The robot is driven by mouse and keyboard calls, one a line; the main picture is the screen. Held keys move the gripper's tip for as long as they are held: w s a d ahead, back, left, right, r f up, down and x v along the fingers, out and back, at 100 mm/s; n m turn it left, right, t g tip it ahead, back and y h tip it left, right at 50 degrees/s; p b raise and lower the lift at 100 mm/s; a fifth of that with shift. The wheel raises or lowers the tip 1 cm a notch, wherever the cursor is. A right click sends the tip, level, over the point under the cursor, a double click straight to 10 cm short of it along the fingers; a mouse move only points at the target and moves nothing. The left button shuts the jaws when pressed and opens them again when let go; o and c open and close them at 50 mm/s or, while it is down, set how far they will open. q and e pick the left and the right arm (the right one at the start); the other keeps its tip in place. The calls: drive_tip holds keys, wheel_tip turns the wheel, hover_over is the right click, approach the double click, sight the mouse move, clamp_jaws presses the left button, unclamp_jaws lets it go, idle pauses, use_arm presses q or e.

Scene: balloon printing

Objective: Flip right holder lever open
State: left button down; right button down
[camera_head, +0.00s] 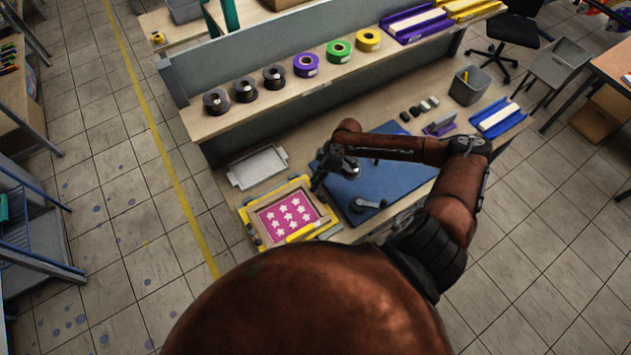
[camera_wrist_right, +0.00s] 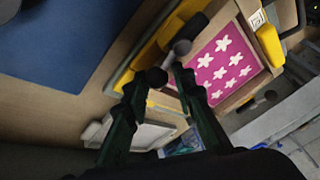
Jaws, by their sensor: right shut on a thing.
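The pink printing screen with white stars (camera_head: 285,214) lies in a wooden frame on the table, with yellow holders (camera_head: 312,231) along its sides. My right gripper (camera_head: 319,181) reaches in from the right to the frame's corner beside the blue mat. In the right wrist view, a dark holder lever with a round grey end (camera_wrist_right: 183,46) lies beside the yellow holder (camera_wrist_right: 168,36), at the tips of my right gripper (camera_wrist_right: 168,74). The gripper is shut on this lever; the exact contact is partly hidden. My left gripper is not in view.
The blue press mat (camera_head: 375,185) with a grey handle (camera_head: 370,204) lies right of the frame. A white tray (camera_head: 258,167) lies behind the frame. Tape rolls (camera_head: 306,64) line the shelf above. A grey bin (camera_head: 468,86) stands at the back right.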

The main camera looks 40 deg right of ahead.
drive_tip(key=c, duration=1.6)
unclamp_jaws()
drive_tip(key=shift+s+d+f, duration=0.1)
drive_tip(key=shift+s+d, duration=0.05)
drive_tip(key=shift+d, duration=0.05)
drive_tip(key=shift+a, duration=0.1)
drive_tip(key=v, duration=1.2)
